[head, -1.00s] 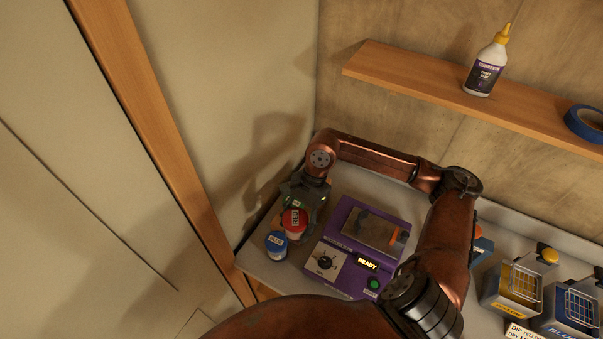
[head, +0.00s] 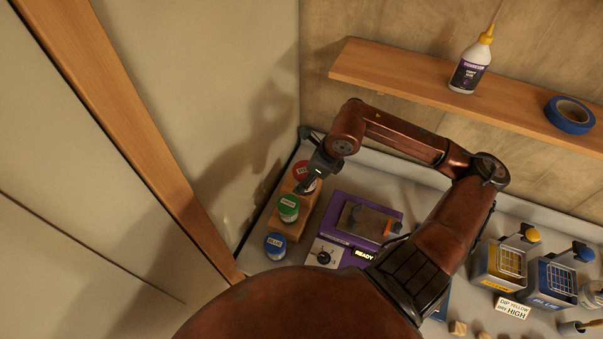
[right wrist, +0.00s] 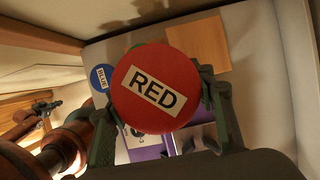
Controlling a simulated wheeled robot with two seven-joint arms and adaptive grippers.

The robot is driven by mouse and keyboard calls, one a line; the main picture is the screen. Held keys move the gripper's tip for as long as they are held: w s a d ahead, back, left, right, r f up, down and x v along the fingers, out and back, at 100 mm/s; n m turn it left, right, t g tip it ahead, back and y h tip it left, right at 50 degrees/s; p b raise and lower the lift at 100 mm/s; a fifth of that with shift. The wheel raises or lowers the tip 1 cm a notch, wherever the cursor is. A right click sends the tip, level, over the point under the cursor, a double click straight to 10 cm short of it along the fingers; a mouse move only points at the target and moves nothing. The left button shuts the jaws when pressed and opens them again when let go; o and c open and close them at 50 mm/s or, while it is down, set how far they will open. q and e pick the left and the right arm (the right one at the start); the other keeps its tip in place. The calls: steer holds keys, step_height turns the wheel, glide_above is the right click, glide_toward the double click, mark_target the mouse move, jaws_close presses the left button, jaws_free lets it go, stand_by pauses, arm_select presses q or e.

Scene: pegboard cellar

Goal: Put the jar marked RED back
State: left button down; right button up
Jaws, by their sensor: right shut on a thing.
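The jar marked RED (head: 303,170) is at the far end of the jar row in the head view, partly hidden by my right gripper (head: 312,180). That gripper is shut on it. In the right wrist view the red lid (right wrist: 155,88) faces the camera, upright, with a finger on each side. The jar's base is hidden, so I cannot tell whether it touches the wooden rack (head: 296,228). The green jar (head: 288,207) stands on the rack just nearer than the red one. A small dark part, perhaps my left gripper (right wrist: 40,110), shows at the left.
The blue jar (head: 275,246) stands at the near end of the row. A purple machine (head: 335,212) reading READY is close on the right. A wall is close on the left, and a shelf (head: 400,84) with a bottle and tape is above.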

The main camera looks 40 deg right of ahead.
steer(key=w+d+f+p, duration=0.1)
steer(key=w+f, duration=0.1)
steer(key=w+d+f, duration=0.2)
steer(key=w, duration=0.1)
steer(key=w+d+f+p, duration=0.1)
steer(key=w+f, duration=0.1)
steer(key=shift+w+d+f+p, duration=0.15)
steer(key=shift+d+f+p, duration=0.1)
steer(key=shift+f+p, duration=0.05)
steer(key=shift+w+d+f, duration=0.15)
steer(key=shift+w+f, duration=0.1)
steer(key=shift+f, duration=0.25)
step_height(320, 180, down, 2)
steer(key=shift+f+p, duration=0.1)
steer(key=shift+p, duration=0.75)
steer(key=shift+w+f, duration=0.1)
steer(key=shift+f, duration=0.45)
steer(key=o, duration=1.6)
steer(key=shift+f, duration=0.1)
